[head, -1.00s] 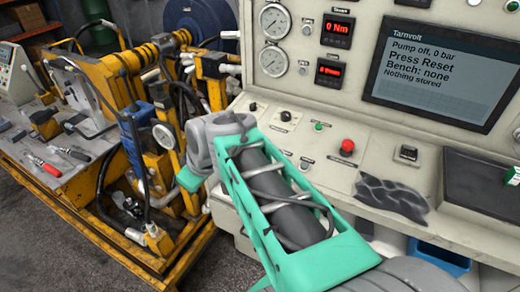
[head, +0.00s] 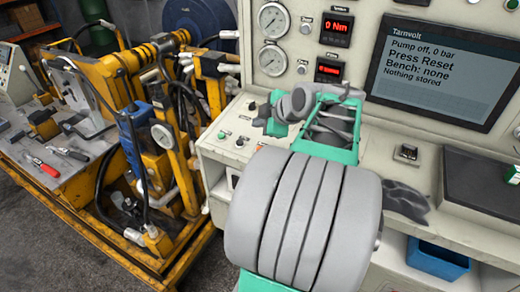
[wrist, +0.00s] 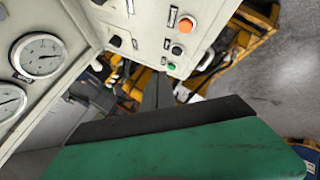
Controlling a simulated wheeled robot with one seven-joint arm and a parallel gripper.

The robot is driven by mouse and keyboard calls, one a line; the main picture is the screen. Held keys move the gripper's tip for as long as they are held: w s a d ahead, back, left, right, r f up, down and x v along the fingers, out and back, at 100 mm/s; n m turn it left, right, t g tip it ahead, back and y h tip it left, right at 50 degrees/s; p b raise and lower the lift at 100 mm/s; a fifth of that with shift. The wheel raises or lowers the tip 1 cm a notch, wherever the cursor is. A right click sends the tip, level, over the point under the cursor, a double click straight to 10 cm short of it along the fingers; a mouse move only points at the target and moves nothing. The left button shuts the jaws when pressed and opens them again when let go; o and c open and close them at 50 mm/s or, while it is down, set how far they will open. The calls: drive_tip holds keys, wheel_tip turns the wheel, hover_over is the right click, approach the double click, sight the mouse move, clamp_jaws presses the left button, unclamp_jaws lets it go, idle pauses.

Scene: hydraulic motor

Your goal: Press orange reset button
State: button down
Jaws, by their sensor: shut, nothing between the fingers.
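The orange button (wrist: 185,24) shows in the wrist view near the top, on the pale console panel. A black button and a green button (wrist: 171,66) sit in line with it, toward the gripper. My gripper (wrist: 157,88) points at the panel's edge area, its dark fingers together and empty, apart from the orange button and below it in the picture. In the head view my arm covers part of the console desk, and I cannot make out the orange button there. The green button (head: 222,135) shows at the desk's left end.
The display (head: 440,75) reads "Pump off, 0 bar", "Press Reset", "Bench: none", "Nothing stored". Gauges (head: 273,18) stand on the upright panel. A yellow machine frame (head: 110,95) is left of the console. A blue bin (head: 438,262) is under the desk at right.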

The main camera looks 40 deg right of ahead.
drive_tip(key=f+b, duration=0.1)
drive_tip(key=f, duration=0.1)
drive_tip(key=f+b, duration=0.2)
drive_tip(key=f, duration=0.1)
drive_tip(key=d+f+b, duration=0.1)
drive_tip(key=f, duration=0.1)
drive_tip(key=shift+w+f, duration=0.15)
drive_tip(key=shift+f, duration=0.2)
drive_tip(key=shift+f+b, duration=0.2)
drive_tip(key=shift+b, duration=0.25)
drive_tip(key=shift+f, duration=0.1)
idle(1.1)
drive_tip(key=shift+d+f+b, duration=0.1)
drive_tip(key=shift+f+b, duration=0.2)
drive_tip(key=shift+b, duration=0.4)
drive_tip(key=shift+f+b, duration=0.4)
drive_tip(key=shift+b, duration=0.15)
idle(0.5)
drive_tip(key=shift+r, duration=0.8)
drive_tip(key=shift+a+r+p, duration=0.2)
drive_tip(key=shift+r+p, duration=0.5)
drive_tip(key=shift+r, duration=0.55)
drive_tip(key=shift+a+r+p, duration=0.2)
drive_tip(key=shift+r+p, duration=0.45)
drive_tip(key=shift+r, duration=0.6)
